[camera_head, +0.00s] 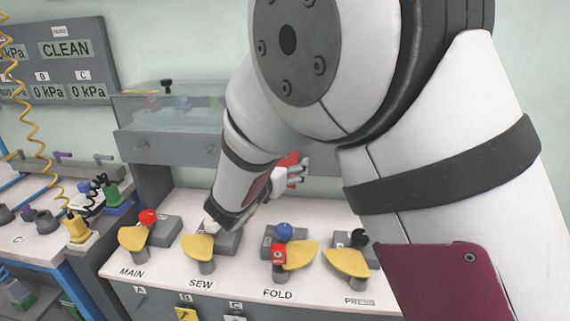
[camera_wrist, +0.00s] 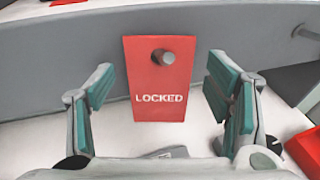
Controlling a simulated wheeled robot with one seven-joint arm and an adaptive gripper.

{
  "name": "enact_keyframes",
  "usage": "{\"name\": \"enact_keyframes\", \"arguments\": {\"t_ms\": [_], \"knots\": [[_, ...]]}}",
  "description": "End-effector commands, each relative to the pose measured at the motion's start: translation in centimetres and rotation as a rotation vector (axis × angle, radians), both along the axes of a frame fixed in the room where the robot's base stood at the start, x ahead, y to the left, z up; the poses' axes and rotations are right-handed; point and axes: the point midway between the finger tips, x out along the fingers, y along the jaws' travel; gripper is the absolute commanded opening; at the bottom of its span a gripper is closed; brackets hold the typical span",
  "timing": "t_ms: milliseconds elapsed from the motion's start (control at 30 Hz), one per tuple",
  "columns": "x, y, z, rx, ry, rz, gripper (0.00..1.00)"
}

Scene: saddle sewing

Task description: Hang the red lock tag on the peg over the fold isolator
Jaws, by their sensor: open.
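The red lock tag (camera_wrist: 150,85), marked LOCKED, hangs on a grey peg (camera_wrist: 166,58) that comes through its hole, against the grey back panel. My gripper (camera_wrist: 160,92) is open, with one teal-padded finger on each side of the tag and a visible gap on both sides. In the head view the tag (camera_head: 289,160) shows partly behind my gripper (camera_head: 296,173), above the fold isolator. The fold isolator (camera_head: 298,254) has a yellow handle, a blue knob and a red lock on it. My arm hides much of the panel.
The main isolator (camera_head: 132,238), sew isolator (camera_head: 198,247) and press isolator (camera_head: 346,262) stand along the same white bench (camera_head: 240,275). A clear-topped box (camera_head: 165,108) sits above the panel. Gauges and a yellow coiled hose (camera_head: 30,125) are at left.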

Motion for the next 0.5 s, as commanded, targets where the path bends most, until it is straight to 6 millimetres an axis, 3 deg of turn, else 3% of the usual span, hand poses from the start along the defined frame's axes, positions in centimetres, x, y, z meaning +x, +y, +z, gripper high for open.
{"name": "enact_keyframes", "arguments": {"t_ms": [167,500], "knots": [[-1.7,0.6,0.4,0.001,0.0,0.004,0.72],[-8.0,2.5,1.7,0.0,0.001,0.004,0.72]]}}
